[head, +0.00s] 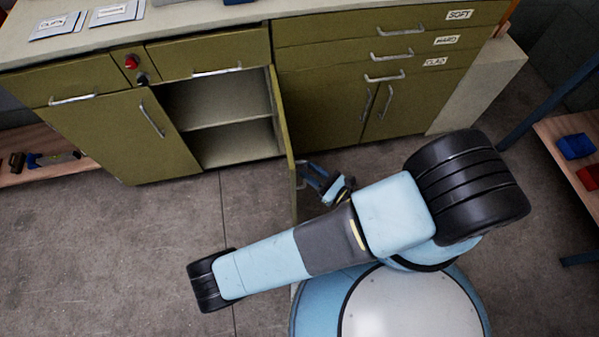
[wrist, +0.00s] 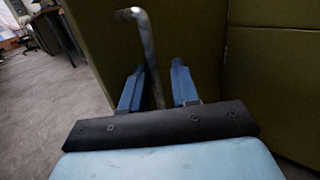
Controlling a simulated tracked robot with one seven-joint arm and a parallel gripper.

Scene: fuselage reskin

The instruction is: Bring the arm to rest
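My gripper (head: 313,176) is low by the outer face of the open olive cabinet door (head: 281,120), which is seen nearly edge-on in the head view. In the wrist view my gripper (wrist: 157,80) has its two blue fingers apart. A bent metal door handle (wrist: 146,40) runs between the fingers, with a visible gap on both sides. I cannot tell whether either finger touches it. My arm (head: 290,255) is folded across the front of my body, with its elbow out to the left.
The open cabinet (head: 225,115) shows an empty shelf. The counter (head: 200,22) carries labelled blue packets (head: 55,25). A wooden shelf (head: 575,130) with a blue bin (head: 575,146) and a red bin (head: 590,177) stands at right. The floor (head: 100,240) at left is clear.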

